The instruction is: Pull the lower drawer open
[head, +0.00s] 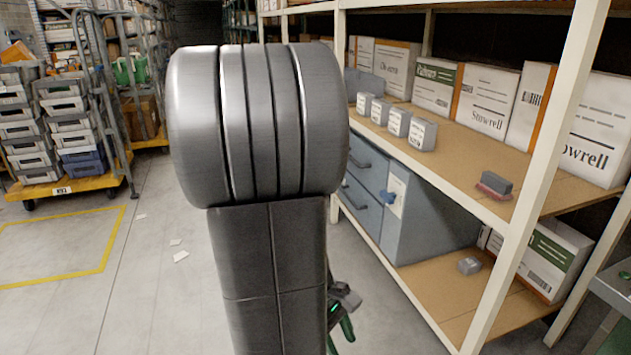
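A blue-grey drawer cabinet (430,222) stands on the lower rack shelf, right of my arm. Its front carries an upper drawer (373,172) and a lower drawer (362,208), and both look closed. A dark handle shows on the upper drawer. The left part of the lower drawer is close to my arm's outline, and its handle shows only in part. My gripper (346,328) is low in the picture, mostly hidden behind my own arm link. Only a dark part with a green light and a green finger show. It appears below and apart from the drawers; its opening is hidden.
A pale rack post (535,170) stands right of the cabinet. Boxes (487,100) and several small grey blocks (410,127) sit on the shelf above. A cart with stacked crates (30,120) stands at left. The floor (160,290) at left is mostly clear, with paper scraps.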

